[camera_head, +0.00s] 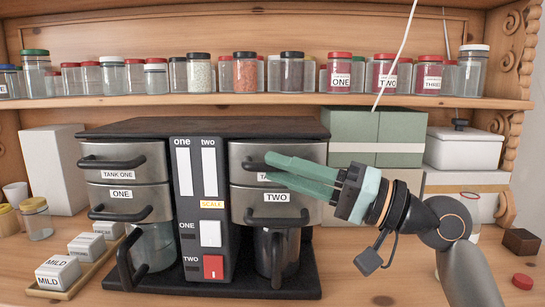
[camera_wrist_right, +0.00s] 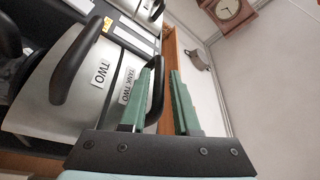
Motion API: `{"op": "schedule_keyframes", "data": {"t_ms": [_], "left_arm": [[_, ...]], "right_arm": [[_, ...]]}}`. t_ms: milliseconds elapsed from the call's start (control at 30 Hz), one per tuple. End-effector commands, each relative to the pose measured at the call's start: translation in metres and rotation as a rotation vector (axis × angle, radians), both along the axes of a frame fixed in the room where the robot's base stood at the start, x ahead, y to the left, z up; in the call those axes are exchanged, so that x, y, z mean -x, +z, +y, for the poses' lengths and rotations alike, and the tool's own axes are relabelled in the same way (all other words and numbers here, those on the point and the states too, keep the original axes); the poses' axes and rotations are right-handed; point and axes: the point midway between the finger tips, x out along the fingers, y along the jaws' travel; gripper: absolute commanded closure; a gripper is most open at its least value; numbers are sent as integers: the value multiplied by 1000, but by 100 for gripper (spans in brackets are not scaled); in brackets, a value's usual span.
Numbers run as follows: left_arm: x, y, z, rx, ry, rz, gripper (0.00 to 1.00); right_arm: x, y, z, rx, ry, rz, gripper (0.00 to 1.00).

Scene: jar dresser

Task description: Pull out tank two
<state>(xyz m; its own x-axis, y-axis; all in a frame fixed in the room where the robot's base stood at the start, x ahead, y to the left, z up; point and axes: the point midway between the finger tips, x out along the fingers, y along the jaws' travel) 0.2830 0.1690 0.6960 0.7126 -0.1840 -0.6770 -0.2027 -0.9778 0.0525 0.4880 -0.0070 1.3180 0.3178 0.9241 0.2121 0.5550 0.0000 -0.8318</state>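The coffee machine has a steel tank two front (camera_head: 245,153) at its upper right, closed level with the machine's face. Its dark bar handle (camera_head: 253,165) is partly hidden behind my right gripper (camera_head: 264,168). The "TANK TWO" label is mostly covered in the head view but readable on the tank front in the right wrist view (camera_wrist_right: 127,82). My right gripper's green fingers are apart, with their tips at the handle. In the right wrist view the handle (camera_wrist_right: 157,82) shows beside and partly behind one finger of the gripper (camera_wrist_right: 166,75). My left gripper is not in view.
The drawer labelled TWO (camera_head: 250,207) with its own handle sits just below. Tank one (camera_head: 125,162) is at the left. A glass pot (camera_head: 155,245) stands below drawer ONE. A jar shelf (camera_head: 270,100) runs above the machine; green boxes (camera_head: 350,125) stand behind my right arm.

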Motion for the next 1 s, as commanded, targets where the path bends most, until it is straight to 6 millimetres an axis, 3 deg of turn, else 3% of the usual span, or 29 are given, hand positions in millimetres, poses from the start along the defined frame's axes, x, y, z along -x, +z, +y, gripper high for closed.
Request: {"op": "schedule_keyframes", "data": {"t_ms": [200,500,767,1000], "left_arm": [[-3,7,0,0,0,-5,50],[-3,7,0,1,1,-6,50],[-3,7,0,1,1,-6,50],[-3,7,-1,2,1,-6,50]], "right_arm": [[-6,5,17,-1,1,0,70],[-7,4,19,0,-1,-1,70],[-7,4,18,0,-1,-1,100],[-7,4,18,0,-1,-1,100]]}}
